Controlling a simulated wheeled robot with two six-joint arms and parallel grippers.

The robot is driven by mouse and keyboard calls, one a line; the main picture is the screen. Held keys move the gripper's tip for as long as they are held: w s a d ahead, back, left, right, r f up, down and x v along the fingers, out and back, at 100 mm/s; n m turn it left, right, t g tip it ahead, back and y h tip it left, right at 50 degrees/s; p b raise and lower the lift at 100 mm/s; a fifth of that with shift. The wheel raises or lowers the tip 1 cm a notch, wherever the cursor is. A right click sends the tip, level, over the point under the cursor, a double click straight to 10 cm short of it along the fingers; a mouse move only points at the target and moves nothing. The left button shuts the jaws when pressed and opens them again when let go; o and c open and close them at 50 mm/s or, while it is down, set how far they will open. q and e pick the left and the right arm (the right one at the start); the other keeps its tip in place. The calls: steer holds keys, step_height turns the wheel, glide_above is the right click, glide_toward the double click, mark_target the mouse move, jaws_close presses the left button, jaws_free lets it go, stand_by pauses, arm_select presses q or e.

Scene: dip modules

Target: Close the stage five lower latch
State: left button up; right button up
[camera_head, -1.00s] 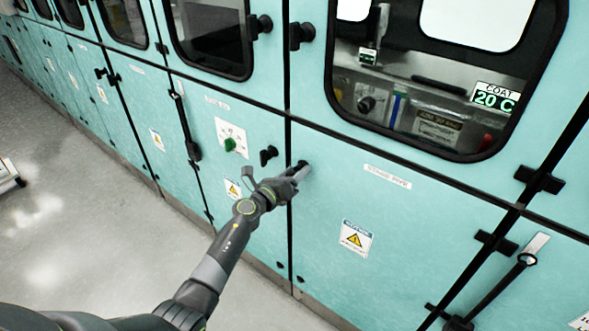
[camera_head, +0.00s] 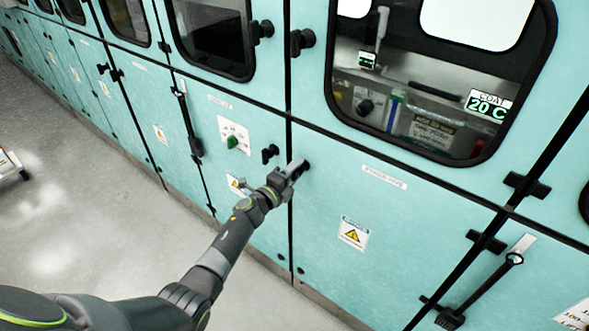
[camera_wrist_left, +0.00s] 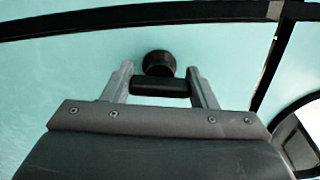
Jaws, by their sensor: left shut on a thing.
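The stage five lower latch is a black knob with a short bar handle at the upper left corner of the lower door (camera_head: 400,235); its knob (camera_head: 305,165) shows just past my fingers. In the left wrist view the round black latch knob (camera_wrist_left: 160,62) sits above the bar, and the bar handle (camera_wrist_left: 160,88) lies between the fingers. My left gripper (camera_head: 296,168) is shut on this handle; its fingers also show in the wrist view (camera_wrist_left: 161,85). The fingers hide part of the latch in the head view. My right gripper is not in view.
An upper latch (camera_head: 302,41) is above. A windowed upper door (camera_head: 450,170) is at right. The grey floor (camera_head: 90,220) at left is clear nearby.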

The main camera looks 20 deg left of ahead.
arm_select(q)
steer(key=shift+n, duration=0.6)
steer(key=shift+n+p, duration=0.3)
steer(key=o, duration=1)
steer(key=shift+s+a, duration=0.15)
steer(key=shift+s, duration=0.35)
steer(key=p+v, duration=0.1)
steer(key=v, duration=1.5)
steer(key=shift+s, duration=0.2)
